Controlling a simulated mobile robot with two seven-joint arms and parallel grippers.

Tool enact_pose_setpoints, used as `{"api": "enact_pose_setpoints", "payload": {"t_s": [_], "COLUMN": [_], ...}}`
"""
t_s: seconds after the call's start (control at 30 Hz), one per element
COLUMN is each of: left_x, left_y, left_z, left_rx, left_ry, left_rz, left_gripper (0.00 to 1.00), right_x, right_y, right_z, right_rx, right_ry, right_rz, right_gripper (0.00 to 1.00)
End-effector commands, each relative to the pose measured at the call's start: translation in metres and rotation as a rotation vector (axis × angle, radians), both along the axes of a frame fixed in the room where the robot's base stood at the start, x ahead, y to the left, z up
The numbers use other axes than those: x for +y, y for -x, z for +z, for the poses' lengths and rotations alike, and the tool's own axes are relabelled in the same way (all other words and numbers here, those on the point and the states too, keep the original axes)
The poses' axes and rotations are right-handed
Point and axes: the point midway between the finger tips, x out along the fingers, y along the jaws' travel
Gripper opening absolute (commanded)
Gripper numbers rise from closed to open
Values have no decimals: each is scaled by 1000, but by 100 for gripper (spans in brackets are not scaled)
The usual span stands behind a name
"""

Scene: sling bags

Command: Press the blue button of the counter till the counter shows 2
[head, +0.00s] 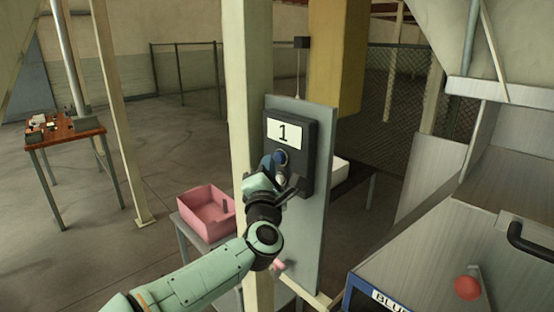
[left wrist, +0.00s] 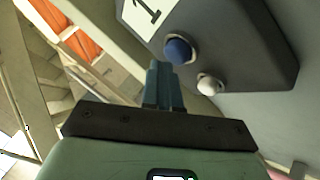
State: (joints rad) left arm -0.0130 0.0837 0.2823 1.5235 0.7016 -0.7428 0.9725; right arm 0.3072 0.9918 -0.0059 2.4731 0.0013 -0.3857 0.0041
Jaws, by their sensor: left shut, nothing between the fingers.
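The counter (head: 304,165) is a dark box on an upright grey panel, and its display (head: 284,133) reads 1. The blue button (head: 280,157) is below the display. In the left wrist view the blue button (left wrist: 179,50) is a round dome, with a white button (left wrist: 210,84) beside it. My left gripper (head: 268,162) is in front of the counter, close to the blue button. In the left wrist view its fingers (left wrist: 164,72) are together and empty, with the tips just by the blue button. I cannot tell whether they touch it. My right gripper is not in view.
A pink bin (head: 208,212) stands on a small table left of the panel. A pale post (head: 250,60) rises just behind the panel's left side. A wooden table (head: 65,131) is at the far left. A metal cabinet with a red knob (head: 467,287) fills the right.

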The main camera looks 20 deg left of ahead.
Motion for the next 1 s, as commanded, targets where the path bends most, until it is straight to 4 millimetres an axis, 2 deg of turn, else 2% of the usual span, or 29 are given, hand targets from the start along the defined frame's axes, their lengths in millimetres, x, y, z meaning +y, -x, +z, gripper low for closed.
{"api": "enact_pose_setpoints", "payload": {"t_s": [1.0], "left_x": [-4], "left_y": [-9], "left_z": [0], "left_rx": [0], "left_ry": [0], "left_rz": [-1], "left_gripper": [0], "right_x": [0], "right_y": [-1], "right_z": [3], "right_rx": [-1], "right_ry": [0], "right_rz": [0], "right_gripper": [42]}}
